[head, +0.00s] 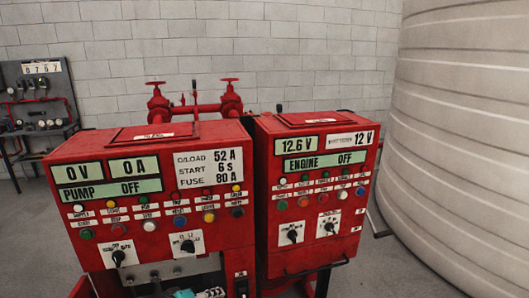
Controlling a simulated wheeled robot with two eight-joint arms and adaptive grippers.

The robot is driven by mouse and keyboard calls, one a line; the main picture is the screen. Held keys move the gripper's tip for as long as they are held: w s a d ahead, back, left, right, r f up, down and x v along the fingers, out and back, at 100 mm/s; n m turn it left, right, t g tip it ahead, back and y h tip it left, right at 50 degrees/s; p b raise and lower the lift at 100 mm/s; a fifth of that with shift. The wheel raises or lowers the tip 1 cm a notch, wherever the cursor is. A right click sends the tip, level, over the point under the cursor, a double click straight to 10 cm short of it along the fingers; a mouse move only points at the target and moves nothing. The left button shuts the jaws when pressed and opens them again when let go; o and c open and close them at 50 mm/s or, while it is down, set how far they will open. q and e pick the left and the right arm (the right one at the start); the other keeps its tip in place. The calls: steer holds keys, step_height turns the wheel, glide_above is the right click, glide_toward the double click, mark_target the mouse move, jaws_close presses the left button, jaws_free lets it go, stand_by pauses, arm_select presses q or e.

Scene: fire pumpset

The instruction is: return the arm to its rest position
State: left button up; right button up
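Neither of my arms nor grippers shows in the head view. The left red control panel (150,262) reads 0 V, 0 A and PUMP OFF on its displays (109,191). It has rows of coloured buttons and two black rotary switches, one at its lower left (118,257) and one near its middle (187,245). The right red control panel (275,262) reads 12.6 V, 12 V and ENGINE OFF (325,161). It also has coloured buttons and two black rotary switches, one on the left (292,236) and one on the right (329,227).
Red pipework with valve handwheels (231,98) stands behind the panels. A gauge rack (40,100) stands at the far left, and a large pale ribbed tank (465,130) at the right. Grey floor (375,275) shows between the right panel and the tank. A block wall (280,40) closes the back.

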arm_select(q)
steer(key=s+a+m+g+y, duration=0.1)
steer(key=s+m+y, duration=0.1)
steer(key=s, duration=0.6)
steer(key=s+a+f+m+y, duration=0.1)
steer(key=s+a+m+y, duration=0.1)
steer(key=s, duration=0.6)
steer(key=shift+m+g+y, duration=0.4)
steer(key=shift+m+y, duration=0.2)
steer(key=shift+m, duration=0.2)
